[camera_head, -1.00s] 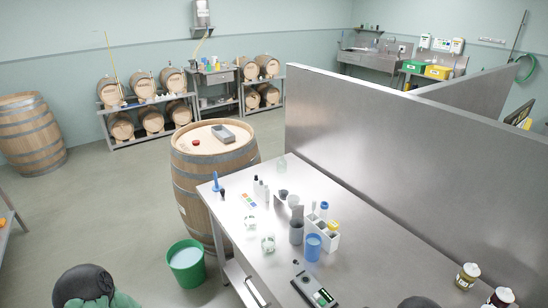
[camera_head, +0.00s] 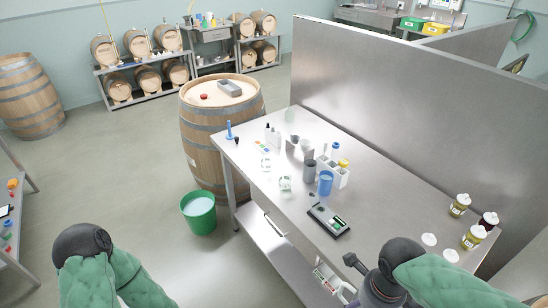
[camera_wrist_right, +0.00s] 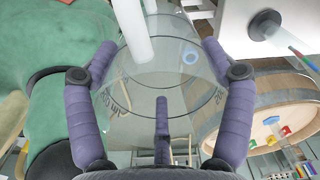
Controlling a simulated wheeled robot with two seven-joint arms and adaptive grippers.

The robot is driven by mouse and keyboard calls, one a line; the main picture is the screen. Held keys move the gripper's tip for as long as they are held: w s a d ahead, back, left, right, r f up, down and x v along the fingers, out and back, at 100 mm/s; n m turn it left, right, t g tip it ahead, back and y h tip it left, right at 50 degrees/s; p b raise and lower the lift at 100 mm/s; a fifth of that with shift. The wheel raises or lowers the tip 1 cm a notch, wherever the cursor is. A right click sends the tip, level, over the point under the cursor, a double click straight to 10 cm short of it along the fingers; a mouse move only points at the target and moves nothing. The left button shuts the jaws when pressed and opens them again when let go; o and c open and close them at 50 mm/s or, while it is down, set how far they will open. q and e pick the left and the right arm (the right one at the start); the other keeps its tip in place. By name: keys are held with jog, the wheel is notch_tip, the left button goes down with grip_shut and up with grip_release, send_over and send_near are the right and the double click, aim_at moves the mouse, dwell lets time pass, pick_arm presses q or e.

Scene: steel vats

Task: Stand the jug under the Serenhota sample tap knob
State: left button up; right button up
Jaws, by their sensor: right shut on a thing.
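In the right wrist view a clear jug (camera_wrist_right: 185,98) with dark graduation marks sits between the purple fingers of my right gripper (camera_wrist_right: 160,58), which is shut on it. A white rod-like thing passes in front of or into its mouth; I cannot tell which. In the head view my right arm enters at lower right, its hand low beside the steel table's front edge; the jug is not clear there. My left arm shows at lower left, but its gripper is out of frame. I cannot make out a Serenhota label or sample tap knob in either view.
The steel table (camera_head: 385,195) holds a blue cup (camera_head: 325,183), a bottle rack, a meter (camera_head: 328,220) and several jars at right. A steel partition (camera_head: 400,100) stands behind it. A barrel (camera_head: 222,150) and green bucket (camera_head: 198,214) stand left. Open floor lies at left.

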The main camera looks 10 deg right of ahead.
jog(key=shift+w+d+f+n, duration=0.2)
jog(key=shift+w+f+n, duration=0.15)
jog(key=shift+w, duration=0.25)
jog(key=shift+w+n, duration=0.35)
jog(key=shift+w+a+f+n, duration=0.15)
jog(key=shift+w+n, duration=0.1)
jog(key=shift+n, duration=0.15)
jog(key=w+a+f+n+b, duration=0.2)
jog(key=w+a+f+n, duration=0.1)
jog(key=w+f+n, duration=0.6)
jog(key=w+a+f+n+b, duration=0.2)
jog(key=w+a+f+n, duration=0.2)
jog(key=w+f+n, duration=0.5)
jog(key=w+n, duration=0.2)
jog(key=n, duration=0.3)
jog(key=shift+w+a+f+b, duration=0.15)
jog(key=shift+w+a+b, duration=0.1)
jog(key=shift+b, duration=0.15)
jog(key=shift+a, duration=0.1)
